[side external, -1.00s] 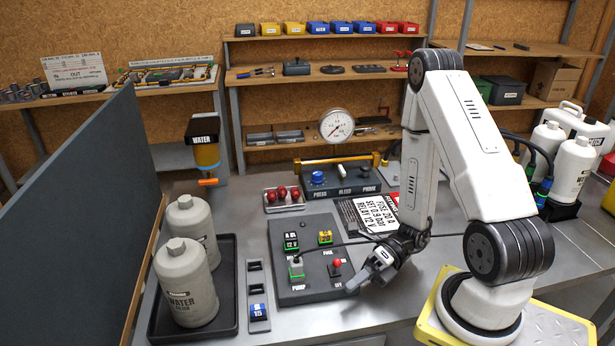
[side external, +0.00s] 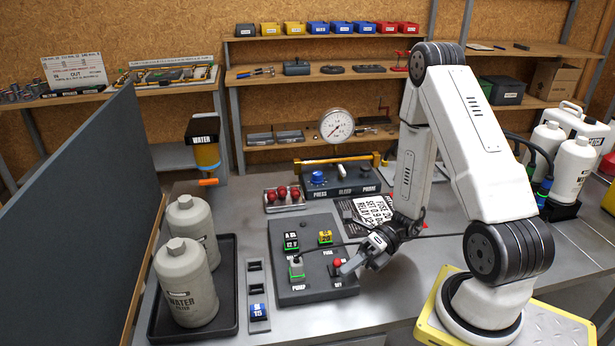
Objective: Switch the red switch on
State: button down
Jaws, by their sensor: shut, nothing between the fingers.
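The red switch (side external: 337,263) is a small red-topped lever at the lower right of the dark control panel (side external: 310,232). Its top stands up from the panel; I cannot tell which way it is set. My gripper (side external: 347,268) is shut and empty. Its fingertips point left and down, right beside the red switch on its right. I cannot tell whether they touch it.
The panel also carries a grey plug with a green base (side external: 296,267), a yellow fuse (side external: 325,237) and a black-and-white relay block (side external: 291,241). A dark cable runs across the panel toward my wrist. Grey water filter bottles (side external: 187,283) stand at left.

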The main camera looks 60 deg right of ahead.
jog(key=shift+w+d+r+m+y, duration=0.15)
jog(key=shift+m+y, duration=0.1)
jog(key=shift+m, duration=0.2)
jog(key=shift+w+d+r+m+y, duration=0.15)
jog(key=shift+m+y, duration=0.1)
jog(key=shift+m, duration=0.2)
jog(key=shift+w+d+r+m+y, duration=0.1)
jog(key=shift+w+d+m+y, duration=0.15)
jog(key=shift+m+y, duration=0.4)
jog(key=shift+w+d+r, duration=0.15)
jog(key=shift+w+d, duration=0.4)
jog(key=shift+w, duration=0.05)
jog(key=shift+s+a+r, duration=0.1)
jog(key=shift+s+a, duration=0.05)
jog(key=shift+s, duration=0.05)
jog(key=shift+s+a+r, duration=0.4)
jog(key=shift+s+a, duration=0.05)
jog(key=shift+s, duration=0.2)
jog(key=shift+s+a+r, duration=0.4)
jog(key=shift+s, duration=0.2)
jog(key=shift+s+f+v, duration=0.15)
jog(key=shift+f+v, duration=0.15)
jog(key=shift+v, duration=1.3)
jog(key=shift+s+f+v, duration=0.1)
jog(key=shift+f+v, duration=0.2)
jog(key=shift+v, duration=1.35)
jog(key=shift+s+f+v, duration=0.15)
jog(key=shift+f+v, duration=0.15)
jog(key=shift+v, duration=1.3)
jog(key=shift+a, duration=0.15)
